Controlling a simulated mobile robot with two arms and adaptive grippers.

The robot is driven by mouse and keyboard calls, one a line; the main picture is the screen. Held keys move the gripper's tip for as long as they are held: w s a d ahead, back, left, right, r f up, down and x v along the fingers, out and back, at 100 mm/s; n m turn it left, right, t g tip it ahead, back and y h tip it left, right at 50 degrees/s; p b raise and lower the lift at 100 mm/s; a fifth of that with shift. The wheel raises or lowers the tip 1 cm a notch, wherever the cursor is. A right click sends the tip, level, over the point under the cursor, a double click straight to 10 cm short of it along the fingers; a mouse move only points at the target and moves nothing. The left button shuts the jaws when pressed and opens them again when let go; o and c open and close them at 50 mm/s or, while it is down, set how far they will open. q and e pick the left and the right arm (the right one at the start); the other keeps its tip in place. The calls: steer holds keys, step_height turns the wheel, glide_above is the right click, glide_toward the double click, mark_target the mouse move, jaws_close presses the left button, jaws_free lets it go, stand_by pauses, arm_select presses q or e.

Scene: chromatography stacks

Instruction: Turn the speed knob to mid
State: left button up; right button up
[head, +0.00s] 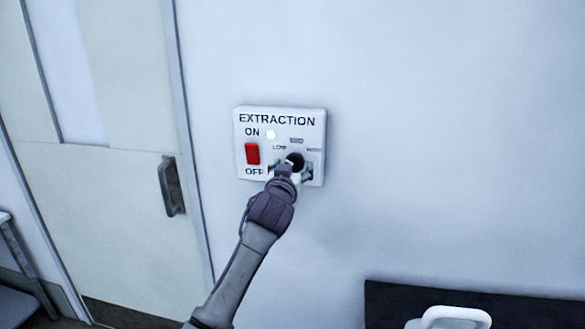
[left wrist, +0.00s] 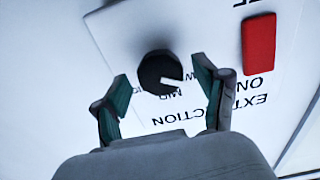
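The white control box (head: 242,140) labelled EXTRACTION is fixed to the wall. The black speed knob (head: 295,159) is on its lower right and also shows in the left wrist view (left wrist: 157,72). There its white pointer mark points toward the partly hidden LOW label, on the side of the MID label (left wrist: 170,94). My left gripper (head: 291,170) is in front of the box. In the left wrist view its two fingers (left wrist: 161,75) are open, one on each side of the knob, with visible gaps. My right gripper is not in view.
A red ON/OFF switch (head: 252,153) is left of the knob, close to the left gripper. A lit indicator (head: 270,134) is above it. A door (head: 110,185) with a handle (head: 171,186) stands left. A dark surface (head: 395,302) and a white looped object (head: 455,314) are at lower right.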

arm_select(q)
steer(key=c, duration=1)
steer(key=shift+o, duration=0.2)
steer(key=shift+m, duration=0.4)
steer(key=shift+a+m+p, duration=0.1)
steer(key=shift+m+p, duration=2.55)
steer(key=shift+m, duration=2.85)
steer(key=o, duration=1.2)
steer(key=shift+c, duration=0.2)
